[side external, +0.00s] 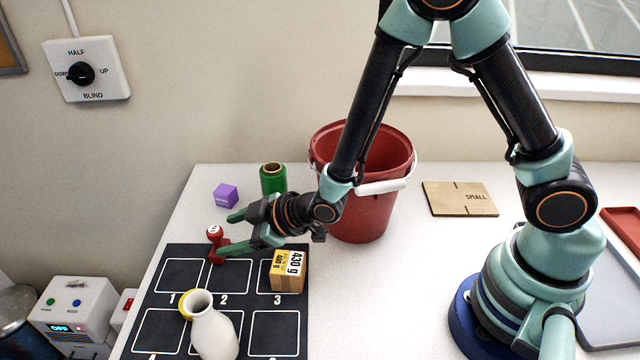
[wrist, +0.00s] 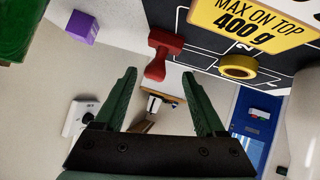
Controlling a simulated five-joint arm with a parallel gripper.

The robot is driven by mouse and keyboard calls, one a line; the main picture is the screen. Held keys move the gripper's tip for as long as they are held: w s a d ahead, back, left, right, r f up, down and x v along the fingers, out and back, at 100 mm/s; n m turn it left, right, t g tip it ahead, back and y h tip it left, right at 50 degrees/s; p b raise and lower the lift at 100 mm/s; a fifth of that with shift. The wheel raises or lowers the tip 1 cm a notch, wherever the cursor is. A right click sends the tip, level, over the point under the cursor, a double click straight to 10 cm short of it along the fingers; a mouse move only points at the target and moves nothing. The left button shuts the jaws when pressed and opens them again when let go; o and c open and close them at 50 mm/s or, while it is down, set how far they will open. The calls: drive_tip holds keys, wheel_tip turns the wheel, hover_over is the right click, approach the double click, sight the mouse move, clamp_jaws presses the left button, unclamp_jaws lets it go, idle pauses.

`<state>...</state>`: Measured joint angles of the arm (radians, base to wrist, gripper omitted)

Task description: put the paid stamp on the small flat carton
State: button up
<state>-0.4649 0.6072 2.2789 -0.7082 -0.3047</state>
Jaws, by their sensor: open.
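The red stamp (side external: 216,244) stands upright at the top edge of the black numbered mat, near squares 1 and 2; the marking on its white top is too small to read. It also shows in the wrist view (wrist: 163,55), just beyond my fingertips and roughly in line with the gap. My gripper (side external: 227,234) is open and empty, with the stamp near its fingertips; the wrist view shows both green fingers apart (wrist: 159,76). The small flat carton (side external: 460,199), a brown sheet marked SMALL, lies flat on the table right of the red bucket.
A box (side external: 287,271) marked 430 g sits on square 3 of the mat (side external: 243,305). A white vase (side external: 212,332) and yellow tape roll (side external: 187,306) stand nearby. A purple cube (side external: 225,196), green spool (side external: 273,180) and red bucket (side external: 362,215) stand behind.

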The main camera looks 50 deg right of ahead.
sight(222, 233)
drive_tip(key=shift+w+x, duration=0.25)
drive_tip(key=shift+x, duration=2.45)
drive_tip(key=shift+d+r, duration=0.15)
drive_tip(key=shift+r, duration=0.1)
clamp_jaws()
